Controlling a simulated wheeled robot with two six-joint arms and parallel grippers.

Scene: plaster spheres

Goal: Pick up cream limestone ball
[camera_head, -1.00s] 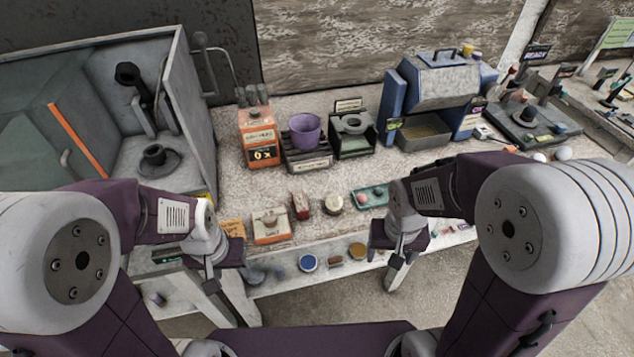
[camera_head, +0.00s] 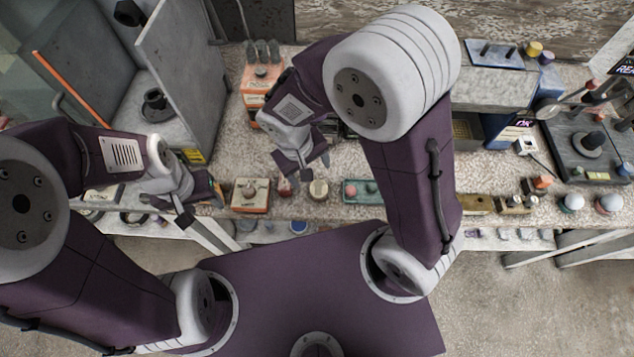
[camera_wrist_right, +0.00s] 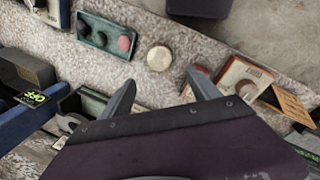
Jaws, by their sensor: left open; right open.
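A small cream round piece (camera_head: 318,190), which looks like the cream limestone ball, sits on the speckled bench beside the orange-edged box. In the right wrist view it is a pale disc (camera_wrist_right: 159,58), just beyond and between the fingertips, not touching them. My right gripper (camera_wrist_right: 161,82) is open and empty. In the head view my right gripper (camera_head: 298,172) hangs over the bench, close to the cream piece on its left. My left gripper (camera_head: 202,207) is at the bench's front edge, left of the box, open with nothing seen in it.
A teal tray (camera_head: 379,197) with reddish and grey balls lies right of the cream piece. The orange-edged box (camera_head: 237,204) and a small red block (camera_wrist_right: 201,76) are close on the other side. Two pale balls, one teal-based (camera_head: 571,202), stand far right. A blue-sided machine (camera_head: 492,88) stands behind.

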